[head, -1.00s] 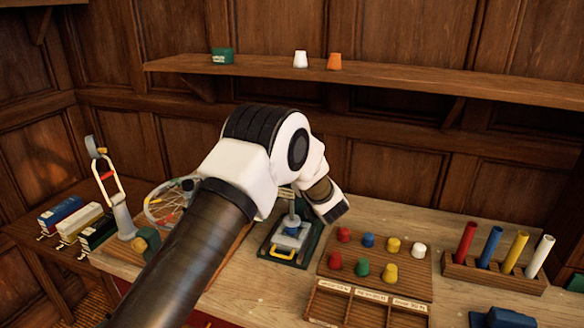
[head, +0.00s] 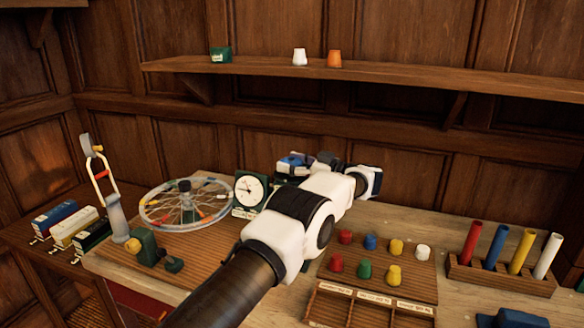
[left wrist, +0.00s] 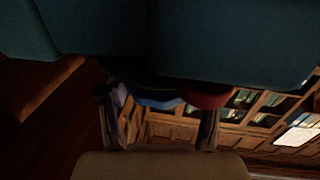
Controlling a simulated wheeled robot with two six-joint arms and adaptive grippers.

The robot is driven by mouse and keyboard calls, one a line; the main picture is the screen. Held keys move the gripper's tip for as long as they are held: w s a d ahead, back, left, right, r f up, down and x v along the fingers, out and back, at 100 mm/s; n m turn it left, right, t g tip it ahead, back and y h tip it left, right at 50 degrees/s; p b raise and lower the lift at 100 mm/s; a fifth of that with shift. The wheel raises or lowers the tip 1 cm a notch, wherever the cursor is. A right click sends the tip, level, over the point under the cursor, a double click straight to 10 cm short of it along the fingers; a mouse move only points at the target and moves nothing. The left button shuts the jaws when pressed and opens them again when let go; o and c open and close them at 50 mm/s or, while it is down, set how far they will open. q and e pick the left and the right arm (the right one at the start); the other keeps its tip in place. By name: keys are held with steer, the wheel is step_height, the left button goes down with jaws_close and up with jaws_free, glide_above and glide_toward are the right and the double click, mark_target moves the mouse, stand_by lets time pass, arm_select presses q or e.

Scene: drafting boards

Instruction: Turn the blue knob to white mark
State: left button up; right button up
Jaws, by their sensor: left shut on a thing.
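A blue knob (head: 292,162) shows small at the back of the bench, just right of the dial gauge, on a dark green device that my arm partly covers. My left gripper (head: 312,163) is at this knob and shut on it; the fingers are hard to make out at this size. In the left wrist view, the gripper's fingers (left wrist: 158,122) stand either side of a blue rounded edge (left wrist: 155,101), with something dark red beside it and large teal surfaces close above. I cannot make out the white mark. My right gripper is not in view.
A white-faced dial gauge (head: 250,190) and a spoked wheel (head: 185,204) stand left of the gripper. A board of coloured pegs (head: 412,276) and a rack of coloured tubes (head: 500,277) are to the right. A shelf (head: 440,87) runs along the wall above.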

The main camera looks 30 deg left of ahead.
mark_target(290, 160)
arm_select(q)
steer(key=shift+g, duration=0.3)
steer(key=o, duration=0.9)
steer(key=shift+o, duration=1.2)
steer(key=shift+a, duration=0.15)
step_height(290, 160, up, 10)
steer(key=shift+f, duration=0.1)
